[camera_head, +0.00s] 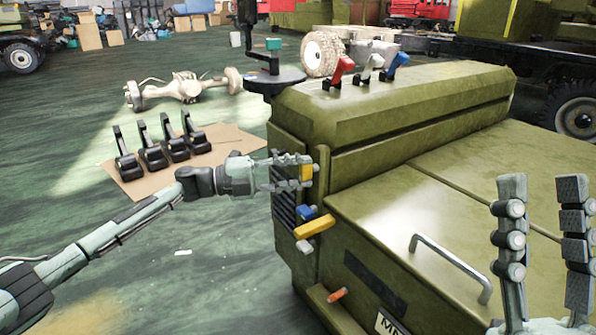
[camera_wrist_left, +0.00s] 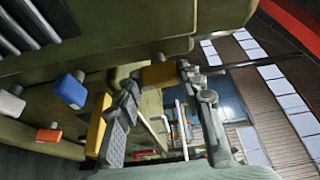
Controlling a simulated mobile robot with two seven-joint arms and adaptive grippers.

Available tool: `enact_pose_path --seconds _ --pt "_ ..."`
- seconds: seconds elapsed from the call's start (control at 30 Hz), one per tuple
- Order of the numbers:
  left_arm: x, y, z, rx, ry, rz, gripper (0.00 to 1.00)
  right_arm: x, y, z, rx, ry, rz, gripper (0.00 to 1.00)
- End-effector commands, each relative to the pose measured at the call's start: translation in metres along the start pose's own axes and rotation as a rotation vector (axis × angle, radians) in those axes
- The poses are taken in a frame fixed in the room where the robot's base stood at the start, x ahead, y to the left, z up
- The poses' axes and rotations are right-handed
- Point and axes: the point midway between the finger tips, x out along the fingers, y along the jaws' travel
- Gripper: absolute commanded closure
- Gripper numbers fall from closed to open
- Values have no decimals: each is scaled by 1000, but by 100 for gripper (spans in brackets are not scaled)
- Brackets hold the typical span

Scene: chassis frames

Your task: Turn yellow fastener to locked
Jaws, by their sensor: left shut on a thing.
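A yellow fastener (camera_head: 306,173) sits on the corner of the green chassis body (camera_head: 420,180). My left gripper (camera_head: 304,172) is shut on it, with one finger above and one below. In the left wrist view the yellow fastener (camera_wrist_left: 160,76) shows between the fingertips of my left gripper (camera_wrist_left: 158,78), against the green body. A second, longer yellow handle (camera_head: 314,227) juts out lower on the same corner; it also shows in the left wrist view (camera_wrist_left: 98,122). My right gripper (camera_head: 542,182) is open and empty at the right, in front of the green body.
Near the held fastener are a blue knob (camera_head: 306,212), a white knob (camera_head: 304,246) and an orange handle (camera_head: 337,295). Red, white and blue levers (camera_head: 368,69) stand on top. A metal handle (camera_head: 450,265) crosses the lid. Several black levers (camera_head: 160,148) lie on cardboard.

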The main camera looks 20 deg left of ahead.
Motion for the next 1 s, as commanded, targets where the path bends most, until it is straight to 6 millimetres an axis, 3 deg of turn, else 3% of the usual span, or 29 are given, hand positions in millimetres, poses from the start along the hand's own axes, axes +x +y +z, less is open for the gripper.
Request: enact_pose_path --seconds 0.63,0.67,0.7,0.8,1.0 --pt "0 0 0 45 0 19 91 1 -1 4 2 -20 -1 60" --pt "0 0 0 45 0 19 59 1 -1 4 2 -20 -1 60" --pt "0 0 0 44 0 19 54 1 0 4 2 -19 0 60" --pt "0 0 0 43 0 19 41 2 0 3 2 -18 2 60" --pt "0 0 0 42 0 18 41 2 0 3 2 -17 2 60"
